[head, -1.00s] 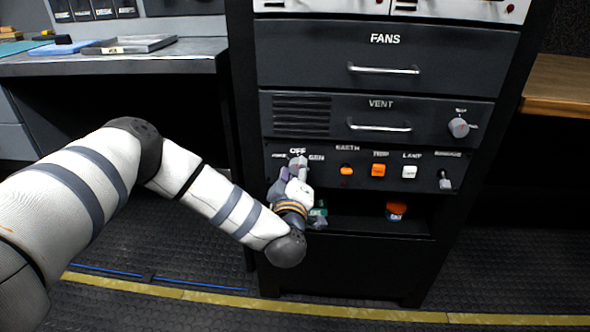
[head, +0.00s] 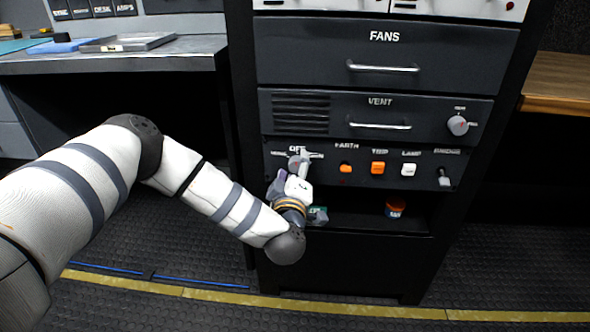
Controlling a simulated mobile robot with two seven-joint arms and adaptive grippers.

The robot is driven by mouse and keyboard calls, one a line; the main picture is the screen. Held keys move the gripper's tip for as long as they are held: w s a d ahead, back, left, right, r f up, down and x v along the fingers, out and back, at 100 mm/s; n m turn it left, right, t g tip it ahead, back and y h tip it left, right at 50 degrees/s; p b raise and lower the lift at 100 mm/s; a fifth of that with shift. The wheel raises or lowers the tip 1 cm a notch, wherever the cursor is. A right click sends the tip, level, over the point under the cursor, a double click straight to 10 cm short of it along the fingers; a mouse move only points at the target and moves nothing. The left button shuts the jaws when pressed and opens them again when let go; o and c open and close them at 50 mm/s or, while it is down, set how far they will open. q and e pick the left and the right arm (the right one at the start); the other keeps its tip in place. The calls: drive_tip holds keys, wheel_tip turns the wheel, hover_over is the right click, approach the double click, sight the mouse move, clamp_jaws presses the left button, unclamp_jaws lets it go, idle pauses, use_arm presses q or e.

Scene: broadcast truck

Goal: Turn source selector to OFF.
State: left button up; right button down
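The source selector (head: 294,162) is a grey knob at the left end of the dark switch panel. The label OFF is above it, with a label to its left and another, partly covered, to its right. My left gripper (head: 300,168) reaches up to the selector from below, its fingers at the knob and covering part of it. I cannot tell whether the fingers are closed on the knob, nor clearly where its pointer stands. My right gripper is not in view.
Right of the selector on the panel are an orange EARTH control (head: 345,168), an orange TRIP button (head: 378,168), a white LAMP button (head: 408,170) and a toggle switch (head: 444,178). Above are the VENT drawer (head: 340,103) and its knob (head: 457,125).

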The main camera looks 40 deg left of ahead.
use_arm(q)
drive_tip(key=v, duration=1.2)
drive_tip(key=shift+r, duration=0.1)
